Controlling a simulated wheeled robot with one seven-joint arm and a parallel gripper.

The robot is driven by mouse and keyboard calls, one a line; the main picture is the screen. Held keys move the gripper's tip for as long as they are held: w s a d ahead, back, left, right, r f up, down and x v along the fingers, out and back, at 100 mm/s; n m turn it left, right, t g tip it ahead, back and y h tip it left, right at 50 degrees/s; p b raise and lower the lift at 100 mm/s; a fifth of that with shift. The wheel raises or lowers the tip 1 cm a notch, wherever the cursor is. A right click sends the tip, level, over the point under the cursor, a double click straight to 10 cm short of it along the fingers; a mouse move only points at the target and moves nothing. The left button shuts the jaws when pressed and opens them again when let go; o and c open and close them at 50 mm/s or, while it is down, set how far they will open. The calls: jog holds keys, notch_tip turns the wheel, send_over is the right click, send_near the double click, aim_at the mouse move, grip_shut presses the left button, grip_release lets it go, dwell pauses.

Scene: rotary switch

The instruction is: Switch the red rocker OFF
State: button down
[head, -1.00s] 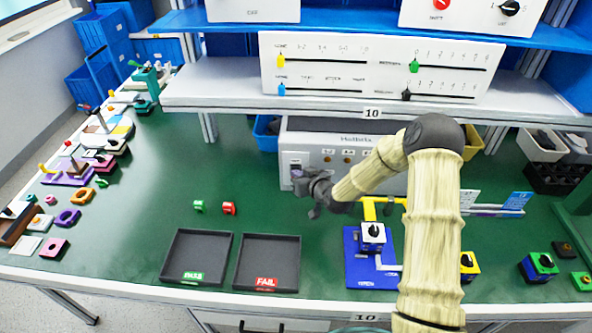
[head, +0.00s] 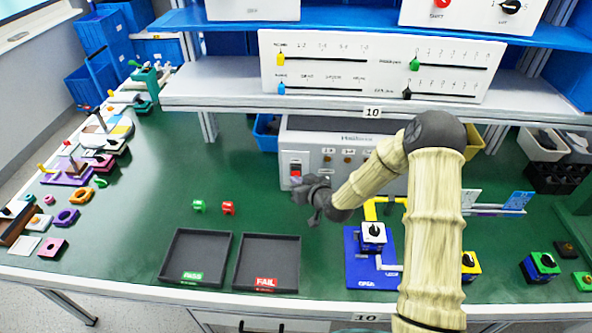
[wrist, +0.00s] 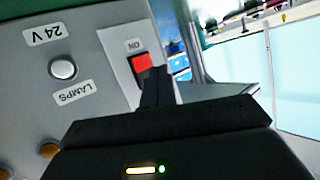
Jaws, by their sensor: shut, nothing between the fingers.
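The red rocker (head: 295,171) sits in a white plate at the left end of the grey panel box (head: 318,138) under the shelf. In the wrist view the red rocker (wrist: 142,64) shows beside an "ON" label (wrist: 133,45), and its lower part is hidden behind my fingers. My gripper (head: 300,191) is just below and in front of the rocker in the head view. In the wrist view its fingers (wrist: 155,80) are together and empty, overlapping the rocker's lower edge. I cannot tell whether they touch it.
A round button (wrist: 63,68) labelled LAMPS and 24 V is beside the switch. A blue board with a rotary switch (head: 373,236) stands below my arm. Black PASS (head: 168,262) and FAIL (head: 241,270) trays lie at the front. The green table left of my gripper is mostly clear.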

jog(key=s, duration=0.2)
jog(key=s+b, duration=0.1)
jog(key=shift+s+f, duration=0.3)
jog(key=shift+s, duration=0.1)
jog(key=s+d+r+m+g+h+p, duration=0.1)
jog(key=s+d+r+g+h, duration=0.1)
jog(key=s+d+r, duration=0.3)
jog(key=s+d+r+m+g+h+p, duration=0.2)
jog(key=s+d+r+g+h, duration=0.1)
jog(key=s, duration=0.8)
jog(key=s+d+r+m+g+h+p, duration=0.1)
jog(key=s+d+r+m+g+h, duration=0.1)
jog(key=s+d+r, duration=0.5)
jog(key=shift+s+d+r+g, duration=0.2)
jog(key=shift+s+d+g, duration=0.7)
jog(key=shift+s+d, duration=0.05)
